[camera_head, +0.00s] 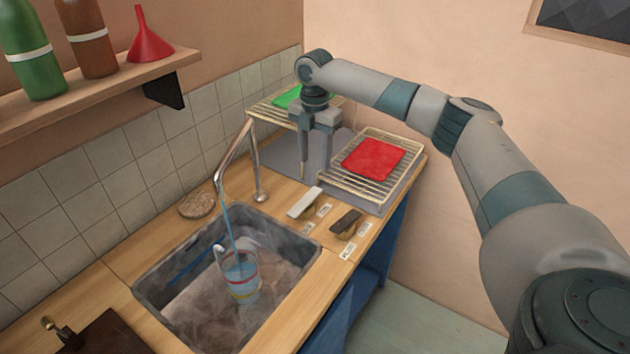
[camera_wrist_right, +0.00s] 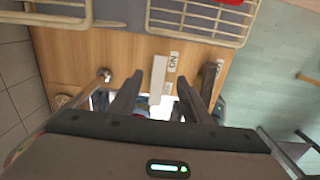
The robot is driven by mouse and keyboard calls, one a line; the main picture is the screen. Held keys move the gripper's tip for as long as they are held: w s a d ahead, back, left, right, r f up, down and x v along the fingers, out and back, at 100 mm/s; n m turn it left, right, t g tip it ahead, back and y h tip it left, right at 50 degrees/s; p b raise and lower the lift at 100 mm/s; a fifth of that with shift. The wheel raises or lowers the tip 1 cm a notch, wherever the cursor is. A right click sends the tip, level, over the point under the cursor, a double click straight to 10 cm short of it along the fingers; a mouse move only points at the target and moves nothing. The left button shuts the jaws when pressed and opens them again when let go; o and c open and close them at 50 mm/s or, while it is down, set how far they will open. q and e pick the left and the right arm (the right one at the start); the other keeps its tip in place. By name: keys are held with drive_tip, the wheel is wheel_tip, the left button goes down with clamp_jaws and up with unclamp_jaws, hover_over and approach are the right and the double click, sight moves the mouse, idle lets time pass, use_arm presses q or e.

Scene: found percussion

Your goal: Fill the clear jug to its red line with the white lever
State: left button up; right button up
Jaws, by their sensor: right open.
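The clear jug (camera_head: 241,279) stands in the sink under the tap (camera_head: 236,163), with a blue stream running into it. Bluish water shows inside; its level against the red line is too small to tell. The white lever (camera_head: 304,202) lies on the counter right of the sink, and also shows in the right wrist view (camera_wrist_right: 158,78). My right gripper (camera_head: 316,172) is open and empty, pointing down above the counter behind the white lever, apart from it. In the wrist view its fingers (camera_wrist_right: 157,98) are spread. My left gripper is not in view.
A dark lever (camera_head: 347,221) sits right of the white one, with small labels around both. A wire rack (camera_head: 328,182) with a red cloth (camera_head: 374,159) stands behind them. A round brown sponge-like pad (camera_head: 196,205) lies left of the tap. A shelf (camera_head: 110,88) holds bottles and a red funnel.

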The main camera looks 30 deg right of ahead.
sight(315, 191)
wheel_tip(315, 191, down, 10)
drive_tip(key=shift+r+p, duration=0.2)
drive_tip(key=shift+p, duration=0.9)
drive_tip(key=c, duration=1.1)
drive_tip(key=shift+o, duration=0.3)
drive_tip(key=h+p, duration=0.1)
drive_tip(key=p, duration=0.1)
drive_tip(key=a+r+h+p, duration=0.1)
drive_tip(key=p, duration=0.2)
drive_tip(key=shift+s+r+t, duration=0.25)
drive_tip(key=shift+t, duration=0.15)
drive_tip(key=shift+a+h+p, duration=0.1)
drive_tip(key=shift+h+p, duration=0.5)
drive_tip(key=shift+p, duration=0.05)
drive_tip(key=shift+f+t, duration=0.1)
drive_tip(key=shift+t, duration=0.2)
